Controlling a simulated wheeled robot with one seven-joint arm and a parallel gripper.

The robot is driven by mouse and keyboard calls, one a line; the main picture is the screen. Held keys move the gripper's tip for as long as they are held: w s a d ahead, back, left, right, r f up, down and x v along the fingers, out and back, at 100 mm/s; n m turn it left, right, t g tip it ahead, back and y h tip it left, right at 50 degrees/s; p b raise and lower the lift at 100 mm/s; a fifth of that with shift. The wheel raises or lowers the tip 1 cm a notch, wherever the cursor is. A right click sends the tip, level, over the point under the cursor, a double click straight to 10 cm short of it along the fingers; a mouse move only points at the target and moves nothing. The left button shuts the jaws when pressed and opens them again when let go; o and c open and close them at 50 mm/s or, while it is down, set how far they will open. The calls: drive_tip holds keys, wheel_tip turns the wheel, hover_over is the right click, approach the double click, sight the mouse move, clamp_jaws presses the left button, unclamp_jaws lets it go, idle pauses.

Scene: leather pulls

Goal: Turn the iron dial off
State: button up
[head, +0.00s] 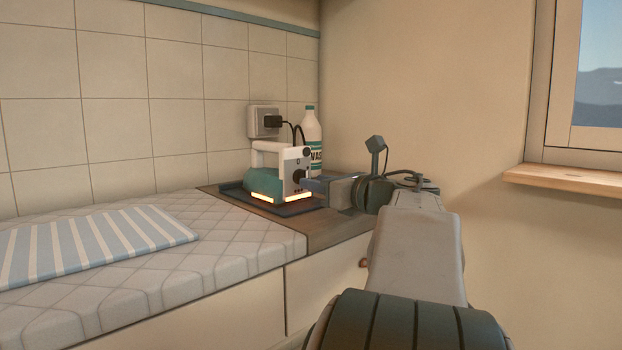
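The iron (265,183) is teal and white and stands on a dark tray (236,191) in the corner of the counter. Its lower edge glows orange. The black round dial (298,175) is on the white face toward my gripper. The dial's exact setting is too small to read.
A white bottle (312,130) with a teal label stands behind the iron. A black plug sits in a wall socket (258,122), its cord running to the iron. A quilted pad with a striped cloth (95,245) covers the left counter. A window sill (570,180) is at right.

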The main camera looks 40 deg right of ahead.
drive_tip(key=s+p, duration=0.2)
drive_tip(key=s, duration=0.8)
drive_tip(key=shift+s+d, duration=0.35)
drive_tip(key=shift+d, duration=0.05)
drive_tip(key=shift+r, duration=0.1)
drive_tip(key=w+a+r+m+g+h+p, duration=0.1)
drive_tip(key=w+r+m+h+p, duration=0.4)
drive_tip(key=m+p, duration=0.45)
drive_tip(key=w+a+r+m+h+p, duration=0.2)
drive_tip(key=w+r+m+h+p, duration=0.15)
drive_tip(key=r+m+p, duration=0.55)
drive_tip(key=s+a+f+m+g+y+p, duration=0.1)
drive_tip(key=a+f+m+g+y+p, duration=0.2)
drive_tip(key=a+m+p, duration=0.45)
drive_tip(key=s+a+f+m+g+p, duration=0.1)
drive_tip(key=a+f+m+g+p, duration=0.1)
drive_tip(key=a+m+g+p, duration=0.45)
drive_tip(key=s+a+f+m+g+y+p, duration=0.2)
drive_tip(key=s+a+m+g+y+p, duration=0.2)
drive_tip(key=s+a, duration=0.7)
drive_tip(key=a+p, duration=0.2)
drive_tip(key=shift+s+a+m+g+p, duration=0.2)
drive_tip(key=shift+a+m+g+p, duration=0.15)
drive_tip(key=shift+p, duration=0.05)
